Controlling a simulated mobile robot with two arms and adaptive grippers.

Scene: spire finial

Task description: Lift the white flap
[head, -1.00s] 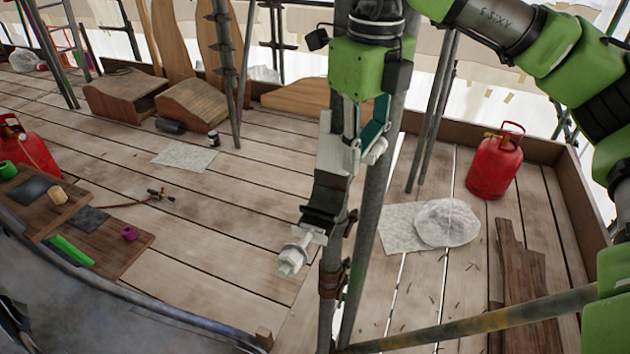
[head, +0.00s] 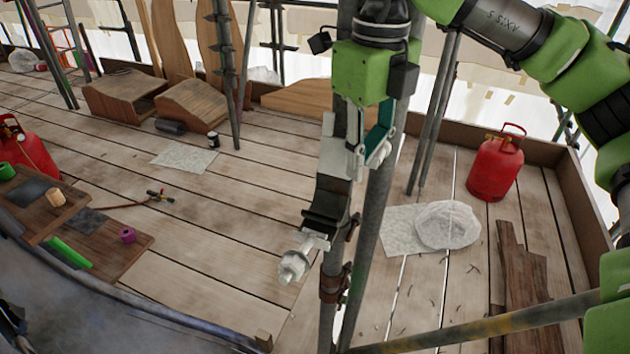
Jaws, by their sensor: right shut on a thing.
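A pale white flap (head: 334,158) stands upright against the grey scaffold pole in the head view, above a dark clamp body (head: 326,205). A white bolt with a nut (head: 294,265) sticks out to the lower left below the clamp. My right gripper (head: 369,158) points down from its green wrist just right of the flap, at the pole. It is shut on the white flap; its fingers partly hide the contact. My left gripper is not in view.
Two grey poles rise close beside the right gripper, with a brown-banded coupler (head: 335,283) lower down. A red gas cylinder (head: 495,168), a plastic-wrapped bundle (head: 447,226) and dark planks (head: 520,275) lie right. Open wooden deck (head: 230,215) spreads left.

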